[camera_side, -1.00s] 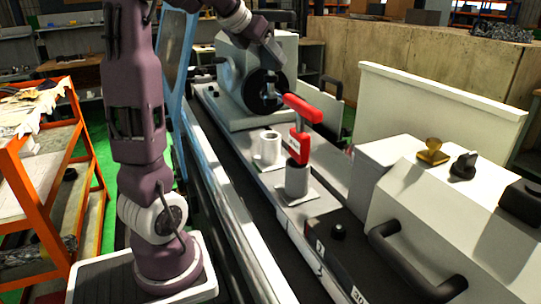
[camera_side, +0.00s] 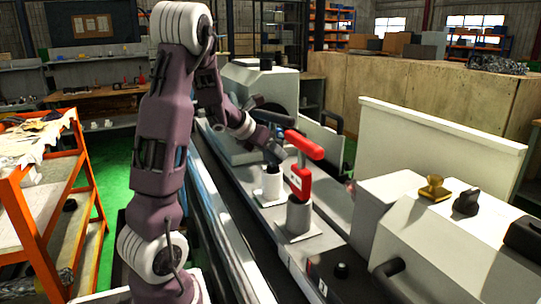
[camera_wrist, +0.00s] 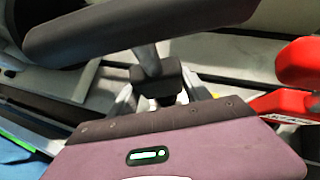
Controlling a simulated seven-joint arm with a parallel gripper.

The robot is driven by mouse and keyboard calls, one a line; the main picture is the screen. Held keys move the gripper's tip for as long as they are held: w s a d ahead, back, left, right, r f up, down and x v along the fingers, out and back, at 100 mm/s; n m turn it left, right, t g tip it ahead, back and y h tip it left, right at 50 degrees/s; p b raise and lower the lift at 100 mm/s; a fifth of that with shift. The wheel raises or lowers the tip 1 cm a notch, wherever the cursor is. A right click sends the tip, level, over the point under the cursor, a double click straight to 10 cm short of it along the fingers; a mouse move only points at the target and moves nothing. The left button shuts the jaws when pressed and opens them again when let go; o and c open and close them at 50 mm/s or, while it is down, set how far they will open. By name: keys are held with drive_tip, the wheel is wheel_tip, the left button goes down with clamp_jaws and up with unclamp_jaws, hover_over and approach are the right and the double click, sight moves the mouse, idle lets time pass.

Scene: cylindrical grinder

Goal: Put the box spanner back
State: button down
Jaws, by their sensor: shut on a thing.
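The box spanner has a dark crossbar handle (camera_side: 273,118) and a pale metal shaft. My gripper (camera_side: 273,152) is shut on it, below the crossbar. In the wrist view, the crossbar (camera_wrist: 140,30) lies across the top and the shaft (camera_wrist: 147,60) runs down to a dark block (camera_wrist: 155,84) between my fingers. A pale round holder (camera_side: 271,187) stands on the machine bed directly below my gripper. A narrower pale part shows at its top. I cannot tell whether the spanner's lower end is inside or just above it.
A red tool (camera_side: 301,170) stands on a grey post (camera_side: 299,215) close to the right of the holder; it also shows in the wrist view (camera_wrist: 298,62). The grinder head (camera_side: 260,85) is behind. A white housing (camera_side: 430,220) is at front right.

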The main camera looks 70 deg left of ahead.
drive_tip(key=shift+f, duration=0.8)
drive_tip(key=shift+c, duration=2.4)
unclamp_jaws()
drive_tip(key=v, duration=1.2)
